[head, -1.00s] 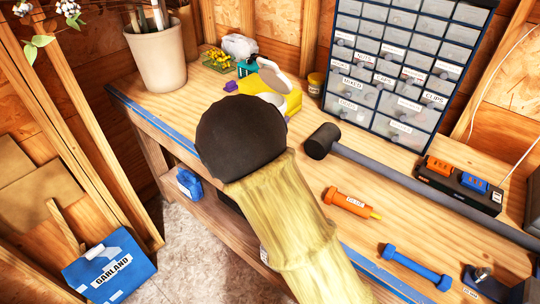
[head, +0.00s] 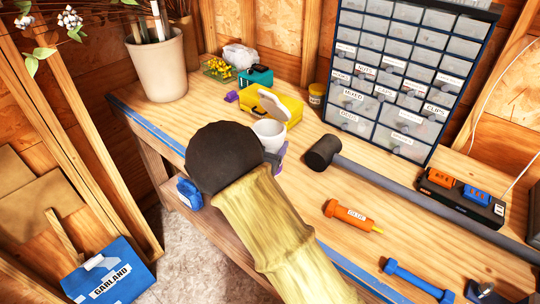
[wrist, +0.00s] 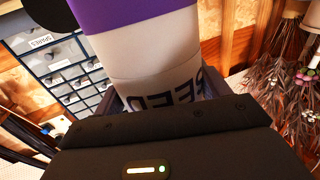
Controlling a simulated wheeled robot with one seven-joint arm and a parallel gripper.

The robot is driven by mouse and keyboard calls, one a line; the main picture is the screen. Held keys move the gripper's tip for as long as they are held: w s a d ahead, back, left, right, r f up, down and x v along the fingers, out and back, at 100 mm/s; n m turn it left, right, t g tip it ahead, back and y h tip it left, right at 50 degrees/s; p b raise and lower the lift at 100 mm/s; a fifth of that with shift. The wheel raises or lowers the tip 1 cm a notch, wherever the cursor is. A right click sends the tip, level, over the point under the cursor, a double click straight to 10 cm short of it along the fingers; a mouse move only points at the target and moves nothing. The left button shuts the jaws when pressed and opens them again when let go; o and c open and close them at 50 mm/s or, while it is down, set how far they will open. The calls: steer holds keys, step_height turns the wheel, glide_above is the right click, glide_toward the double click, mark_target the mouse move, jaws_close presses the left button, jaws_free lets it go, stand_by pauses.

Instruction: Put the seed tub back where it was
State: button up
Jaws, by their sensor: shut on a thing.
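The seed tub is a white tub with purple on it. In the head view the tub (head: 268,129) shows its pale round top over the workbench (head: 305,190), just beyond my dark wrist. In the wrist view the tub (wrist: 152,62) fills the upper middle, with a purple band and dark upside-down letters partly covered by my gripper. My gripper (head: 272,161) is shut on the tub, mostly hidden by my arm in the head view. I cannot tell whether the tub's base touches the bench.
An orange tool (head: 347,213) and blue dumbbell-shaped tool (head: 418,282) lie nearer. A pot (head: 160,68) stands back left.

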steer(key=shift+w+d, duration=0.1)
steer(key=shift+d, duration=0.05)
steer(key=shift+f, duration=0.15)
steer(key=shift+f+p, duration=0.35)
steer(key=shift+f, duration=1.6)
steer(key=shift+f, duration=0.2)
steer(key=o, duration=1.2)
steer(key=shift+o, duration=0.2)
